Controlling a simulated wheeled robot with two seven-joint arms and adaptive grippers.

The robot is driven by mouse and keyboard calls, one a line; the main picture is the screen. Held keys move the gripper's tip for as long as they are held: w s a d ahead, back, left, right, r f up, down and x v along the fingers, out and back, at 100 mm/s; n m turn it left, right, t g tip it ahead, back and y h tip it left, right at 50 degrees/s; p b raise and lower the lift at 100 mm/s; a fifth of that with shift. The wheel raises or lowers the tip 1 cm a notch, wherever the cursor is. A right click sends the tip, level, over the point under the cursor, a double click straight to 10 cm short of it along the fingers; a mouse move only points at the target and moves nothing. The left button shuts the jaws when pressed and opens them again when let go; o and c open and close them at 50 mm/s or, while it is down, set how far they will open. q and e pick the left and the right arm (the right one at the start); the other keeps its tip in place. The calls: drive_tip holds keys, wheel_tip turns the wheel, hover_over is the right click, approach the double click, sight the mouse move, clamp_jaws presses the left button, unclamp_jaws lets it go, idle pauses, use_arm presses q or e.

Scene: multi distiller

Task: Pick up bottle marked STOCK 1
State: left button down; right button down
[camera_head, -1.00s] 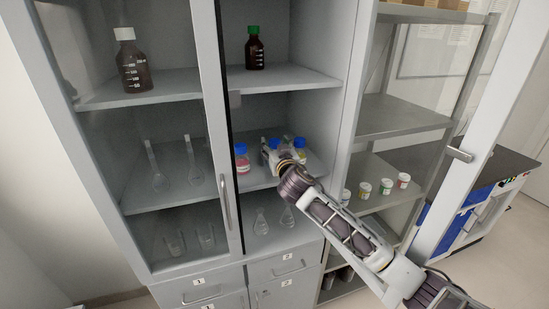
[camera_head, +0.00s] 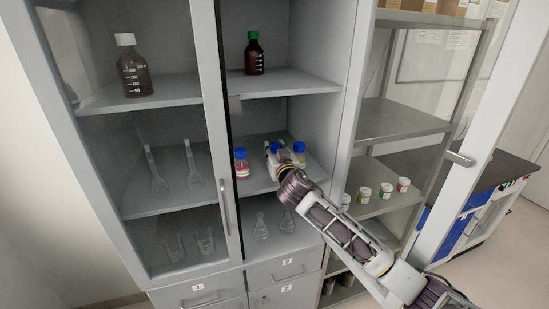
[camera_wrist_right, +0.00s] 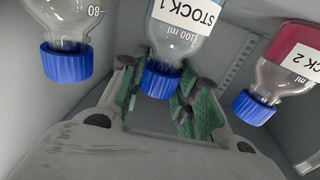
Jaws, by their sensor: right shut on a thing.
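The STOCK 1 bottle (camera_wrist_right: 183,32) is clear glass with a blue screw cap and a white label, shown cap-down in the wrist view. My right gripper (camera_wrist_right: 162,92) has its green-padded fingers on both sides of this bottle's cap and neck and is shut on it. In the head view the right gripper (camera_head: 279,158) is inside the right cabinet at the middle shelf, largely hiding the bottle. I cannot tell whether the bottle still touches the shelf. My left gripper is out of view.
The STOCK 2 bottle (camera_wrist_right: 287,68) with red liquid stands close on one side. Another blue-capped bottle (camera_wrist_right: 66,40) stands close on the other. Flasks (camera_head: 261,228) sit on the shelf below. A brown green-capped bottle (camera_head: 254,54) stands above. The cabinet's side wall (camera_head: 340,100) is near my arm.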

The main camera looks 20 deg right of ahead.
drive_tip(key=shift+r, duration=0.1)
drive_tip(key=shift+r+p, duration=1.95)
drive_tip(key=shift+r, duration=0.65)
wheel_tip(320, 180, up, 3)
drive_tip(key=shift+f, duration=0.15)
drive_tip(key=shift+r, duration=0.95)
